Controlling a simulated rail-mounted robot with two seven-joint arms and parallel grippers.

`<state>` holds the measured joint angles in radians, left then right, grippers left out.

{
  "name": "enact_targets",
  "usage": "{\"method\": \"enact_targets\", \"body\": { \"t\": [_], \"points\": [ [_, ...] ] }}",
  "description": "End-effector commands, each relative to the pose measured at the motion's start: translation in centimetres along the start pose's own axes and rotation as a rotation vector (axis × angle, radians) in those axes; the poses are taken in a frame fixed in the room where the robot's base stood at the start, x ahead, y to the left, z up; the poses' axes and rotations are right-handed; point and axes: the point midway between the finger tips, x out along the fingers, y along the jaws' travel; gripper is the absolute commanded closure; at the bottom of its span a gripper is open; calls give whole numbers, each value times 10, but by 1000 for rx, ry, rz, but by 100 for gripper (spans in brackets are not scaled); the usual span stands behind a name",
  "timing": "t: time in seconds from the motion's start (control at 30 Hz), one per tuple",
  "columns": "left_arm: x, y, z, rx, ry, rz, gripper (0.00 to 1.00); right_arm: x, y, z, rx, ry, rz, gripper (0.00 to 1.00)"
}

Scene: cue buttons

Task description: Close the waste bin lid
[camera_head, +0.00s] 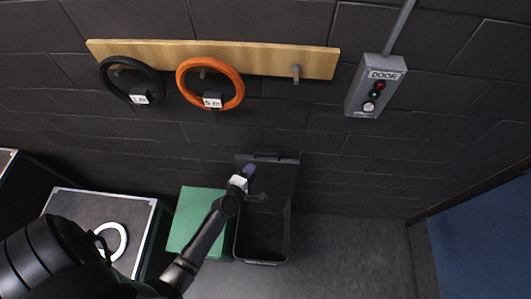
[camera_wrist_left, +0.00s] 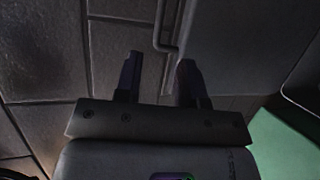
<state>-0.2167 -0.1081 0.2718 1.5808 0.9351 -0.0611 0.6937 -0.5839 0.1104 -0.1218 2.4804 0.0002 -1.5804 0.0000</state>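The waste bin (camera_head: 262,235) is a dark grey box standing on the floor against the brick wall, with its inside showing. Its lid (camera_head: 276,178) stands open, upright at the back near the wall. My left gripper (camera_head: 250,171) is over the bin, in front of the left part of the lid. In the left wrist view, my left gripper (camera_wrist_left: 158,75) has its two fingers apart with nothing between them. The grey lid (camera_wrist_left: 235,45) shows there to the right of the fingers, with a raised edge. Whether a finger touches the lid is unclear. My right gripper is in neither view.
A green box (camera_head: 190,215) stands left of the bin, and a dark case (camera_head: 90,207) with a white ring stands further left. A wooden board (camera_head: 270,58) with two hoops and a DOOR button box (camera_head: 375,86) hang above. Floor right of the bin is clear.

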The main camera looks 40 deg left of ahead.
Motion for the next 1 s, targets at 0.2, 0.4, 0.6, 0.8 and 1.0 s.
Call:
{"method": "enact_targets", "body": {
  "t": [0.2, 0.4, 0.6, 0.8, 1.0],
  "points": [
    [43, 2, 0, 5, -1, 2, 64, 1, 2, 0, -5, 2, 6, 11],
    [78, 0, 0, 6, -2, 0, 64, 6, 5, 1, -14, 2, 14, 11],
    [104, 0, 0, 5, -2, 0, 64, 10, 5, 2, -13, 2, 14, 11],
    [117, 0, 0, 6, -1, 0, 64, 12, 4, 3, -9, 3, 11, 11],
    [120, 0, 0, 6, -1, -1, 64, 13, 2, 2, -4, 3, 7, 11]
  ]
}}
